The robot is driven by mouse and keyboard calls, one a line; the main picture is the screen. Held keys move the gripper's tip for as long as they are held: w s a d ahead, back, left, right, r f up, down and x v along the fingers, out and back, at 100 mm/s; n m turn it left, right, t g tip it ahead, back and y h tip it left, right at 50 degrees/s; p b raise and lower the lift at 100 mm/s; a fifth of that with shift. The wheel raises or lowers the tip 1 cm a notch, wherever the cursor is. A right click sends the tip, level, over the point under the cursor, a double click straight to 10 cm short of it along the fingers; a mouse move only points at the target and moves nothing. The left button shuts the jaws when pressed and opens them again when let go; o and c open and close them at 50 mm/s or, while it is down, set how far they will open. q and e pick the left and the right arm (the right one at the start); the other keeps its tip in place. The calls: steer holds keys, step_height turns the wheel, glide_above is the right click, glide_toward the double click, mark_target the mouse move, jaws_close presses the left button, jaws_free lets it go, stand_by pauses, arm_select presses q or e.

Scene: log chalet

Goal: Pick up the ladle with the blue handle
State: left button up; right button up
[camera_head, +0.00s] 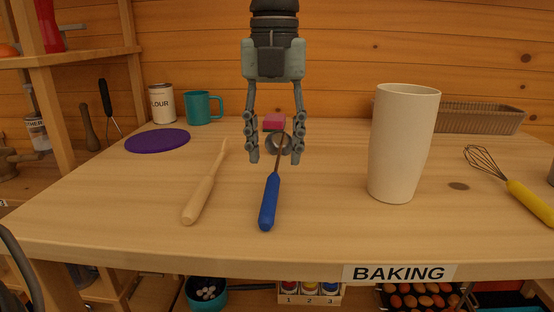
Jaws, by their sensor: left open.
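The ladle with the blue handle (270,203) lies on the wooden counter (330,225), its handle toward the front edge and its grey bowl toward the back. My left gripper (274,158) points down over the ladle's bowl end. Its two fingers are apart, one on each side of the ladle's neck and bowl, and hold nothing. The fingers partly overlap the bowl in the picture. I cannot tell whether they touch it. My right gripper is not in view.
A wooden utensil (203,194) lies close left of the ladle. A tall cream cup (402,145) stands to the right. A yellow-handled whisk (528,202) lies at far right. A purple disc (158,140), teal mug (202,108), flour can (162,103) and pink block (274,122) are behind.

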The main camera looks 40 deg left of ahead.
mark_target(271, 186)
arm_select(q)
steer(key=f, duration=0.6)
steer(key=shift+s+a+f, duration=0.2)
steer(key=shift+s+f, duration=0.1)
steer(key=shift+f, duration=0.05)
jaws_close()
